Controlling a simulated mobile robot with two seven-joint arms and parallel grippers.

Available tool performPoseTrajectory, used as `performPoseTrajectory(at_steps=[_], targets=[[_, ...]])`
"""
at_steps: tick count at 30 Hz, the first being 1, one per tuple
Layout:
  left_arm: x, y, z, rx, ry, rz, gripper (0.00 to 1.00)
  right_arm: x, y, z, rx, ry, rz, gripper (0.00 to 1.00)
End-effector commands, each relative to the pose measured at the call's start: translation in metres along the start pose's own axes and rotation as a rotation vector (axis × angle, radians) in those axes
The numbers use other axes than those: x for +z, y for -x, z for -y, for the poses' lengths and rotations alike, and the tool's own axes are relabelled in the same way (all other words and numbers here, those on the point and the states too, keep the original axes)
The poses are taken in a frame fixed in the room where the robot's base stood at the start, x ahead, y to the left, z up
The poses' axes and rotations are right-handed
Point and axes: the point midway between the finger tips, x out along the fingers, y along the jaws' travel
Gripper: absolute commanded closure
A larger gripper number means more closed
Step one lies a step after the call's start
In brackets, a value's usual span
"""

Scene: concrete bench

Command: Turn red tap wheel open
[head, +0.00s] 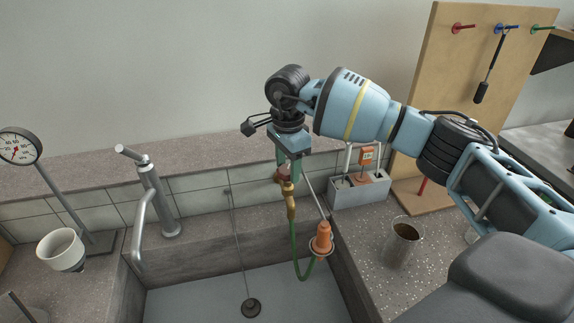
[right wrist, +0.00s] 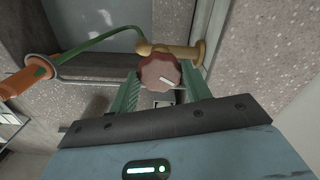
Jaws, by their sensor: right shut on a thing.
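The red tap wheel (right wrist: 160,72) sits on a brass tap (right wrist: 182,53) in the right wrist view, with a pale mark on its face. In the head view the wheel (head: 283,174) shows only in part behind my right gripper (head: 289,172), above the brass tap body (head: 290,200). My right gripper comes down from above, its green fingers on either side of the wheel and shut on it; it also shows in the right wrist view (right wrist: 158,88). A green hose runs from the tap. My left gripper is out of view.
An orange nozzle (head: 322,240) stands at the sink's right edge. A grey sink (head: 190,300) lies below, with a chrome faucet (head: 160,200) to the left. A glass of brown liquid (head: 402,245) and a concrete block (head: 360,192) stand right.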

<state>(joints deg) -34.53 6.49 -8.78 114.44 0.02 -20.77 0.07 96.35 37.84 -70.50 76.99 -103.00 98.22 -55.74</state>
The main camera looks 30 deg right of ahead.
Motion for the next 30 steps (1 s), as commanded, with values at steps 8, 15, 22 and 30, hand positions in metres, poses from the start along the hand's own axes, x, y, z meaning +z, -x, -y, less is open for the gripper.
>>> performPoseTrajectory(at_steps=[8,15,22,30], targets=[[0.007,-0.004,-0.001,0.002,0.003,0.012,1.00,0.000,-0.001,0.001,-0.001,0.261,0.000,0.75],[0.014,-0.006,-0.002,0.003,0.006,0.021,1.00,0.000,-0.001,0.000,-0.001,0.466,0.001,0.75],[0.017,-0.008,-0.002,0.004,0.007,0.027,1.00,0.000,-0.001,0.000,0.000,0.612,0.001,0.75],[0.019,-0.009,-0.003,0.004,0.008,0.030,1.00,0.000,0.000,0.000,0.000,0.701,0.001,0.75]])
